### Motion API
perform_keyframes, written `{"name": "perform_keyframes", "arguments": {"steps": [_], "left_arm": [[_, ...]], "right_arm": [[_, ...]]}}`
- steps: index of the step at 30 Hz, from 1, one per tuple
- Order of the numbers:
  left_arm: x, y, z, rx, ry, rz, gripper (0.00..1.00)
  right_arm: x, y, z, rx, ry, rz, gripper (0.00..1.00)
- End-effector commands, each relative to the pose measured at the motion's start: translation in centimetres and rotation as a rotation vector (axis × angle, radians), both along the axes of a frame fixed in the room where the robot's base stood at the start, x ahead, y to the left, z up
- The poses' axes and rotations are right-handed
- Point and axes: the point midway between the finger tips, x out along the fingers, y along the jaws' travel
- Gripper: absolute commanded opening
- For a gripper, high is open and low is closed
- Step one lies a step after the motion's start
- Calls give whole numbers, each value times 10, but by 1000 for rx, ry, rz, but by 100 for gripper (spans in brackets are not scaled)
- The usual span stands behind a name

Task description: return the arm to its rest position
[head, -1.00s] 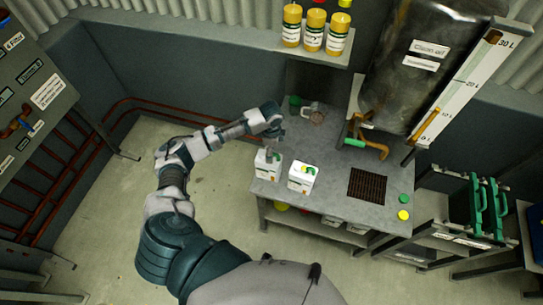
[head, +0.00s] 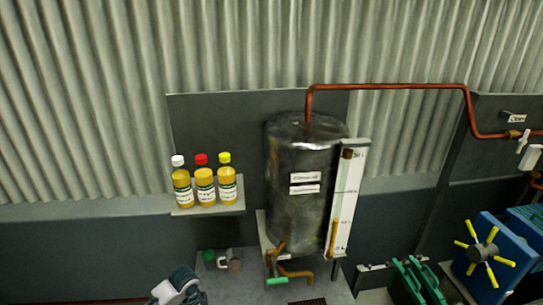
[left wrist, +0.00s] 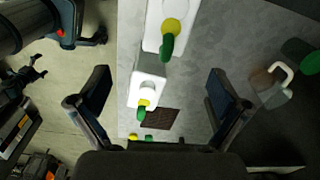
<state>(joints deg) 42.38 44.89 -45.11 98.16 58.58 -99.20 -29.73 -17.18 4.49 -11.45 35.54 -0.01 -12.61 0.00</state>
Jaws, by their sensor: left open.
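My left gripper (left wrist: 160,95) is open in the left wrist view, its two dark fingers spread wide with nothing between them touching the pads. My right gripper is in neither view.
A clear jug (left wrist: 268,88) and a green item (left wrist: 300,55) stand right of the gripper. In the head view, several capped bottles (head: 205,188) sit on a wall shelf, beside a dark tank (head: 300,215) with taps below.

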Motion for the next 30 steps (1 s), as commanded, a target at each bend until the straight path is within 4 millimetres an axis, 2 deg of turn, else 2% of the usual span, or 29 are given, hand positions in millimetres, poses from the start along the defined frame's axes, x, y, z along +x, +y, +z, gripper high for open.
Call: {"name": "perform_keyframes", "arguments": {"steps": [3,7,9,12,15,20,30], "left_arm": [[-28,-46,-35,-47,-19,-4,100],[-72,-101,-69,-133,-72,71,100],[-98,-123,-79,-186,-104,154,100],[-132,-138,-87,-244,-143,307,100],[-158,-138,-90,-267,-170,452,100],[-189,-125,-90,-267,-199,643,100],[-251,-81,-86,-186,-244,969,100]], "right_arm": [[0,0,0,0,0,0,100],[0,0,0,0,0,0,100],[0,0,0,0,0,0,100],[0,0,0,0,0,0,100],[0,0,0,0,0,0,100],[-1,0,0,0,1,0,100],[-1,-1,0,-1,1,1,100]]}}
